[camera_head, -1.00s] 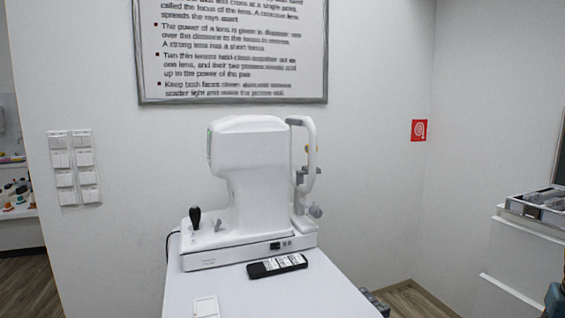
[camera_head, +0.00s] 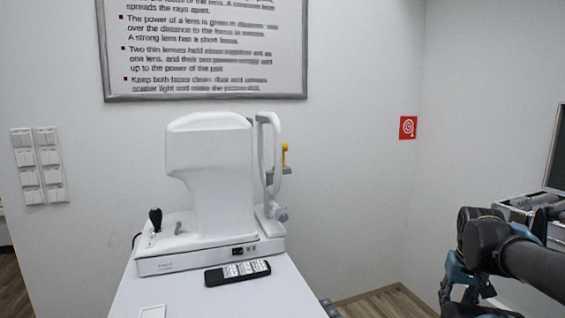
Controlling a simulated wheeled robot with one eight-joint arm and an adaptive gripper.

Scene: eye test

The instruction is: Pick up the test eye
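A white eye-testing machine (camera_head: 212,150) stands on a small white table (camera_head: 220,300). A small yellow piece (camera_head: 284,153) sits on the machine's right side, behind the white headrest frame (camera_head: 263,150) and above a grey knob. It may be the test eye, but it is too small to tell. My gripper (camera_head: 462,296) is at the lower right, to the right of the table and well apart from the machine. Its lower end is cut off by the picture edge, so its fingers cannot be made out.
A black remote (camera_head: 237,272) lies on the table in front of the machine. A black joystick (camera_head: 155,218) stands on the machine's base. A case (camera_head: 520,200) is at the far right, partly behind my arm. Floor shows between table and right wall.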

